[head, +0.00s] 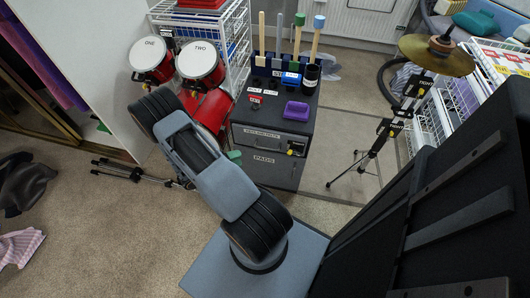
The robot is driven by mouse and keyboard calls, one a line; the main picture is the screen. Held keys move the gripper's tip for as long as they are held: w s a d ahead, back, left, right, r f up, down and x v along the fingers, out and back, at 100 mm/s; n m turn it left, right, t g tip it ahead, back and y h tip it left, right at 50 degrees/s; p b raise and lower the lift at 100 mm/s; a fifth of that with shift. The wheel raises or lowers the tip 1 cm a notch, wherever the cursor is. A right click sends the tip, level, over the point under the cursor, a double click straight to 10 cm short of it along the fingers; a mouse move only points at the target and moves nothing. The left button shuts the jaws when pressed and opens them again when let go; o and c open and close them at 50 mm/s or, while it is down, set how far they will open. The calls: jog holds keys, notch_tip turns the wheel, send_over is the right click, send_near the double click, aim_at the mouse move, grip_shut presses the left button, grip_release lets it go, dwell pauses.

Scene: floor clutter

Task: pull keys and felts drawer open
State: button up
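A dark grey drawer cabinet (312,112) stands in the upper middle of the head view. Its upper drawer (270,141) has a light label (262,133) that seems to read keys and felts. This drawer looks shut, its front about level with the cabinet face. A small black and yellow item (296,148) is at the right of its front. Below it is a drawer marked PADS (264,160). My arm crosses the view left of the drawers and covers part of the cabinet's left side. My gripper cannot be made out; the arm links hide that area.
A red drum set with ONE (151,54) and TWO (200,62) stands left of the cabinet. A cymbal stand (372,150) is to the right. Sticks, a purple block (296,110) and small items sit on the cabinet top.

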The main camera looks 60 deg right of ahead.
aim_at(265, 148)
jog(key=b+x, duration=0.2)
jog(key=x, duration=1.1)
jog(key=shift+s+d+f, duration=0.1)
jog(key=shift+s, duration=0.05)
grip_shut()
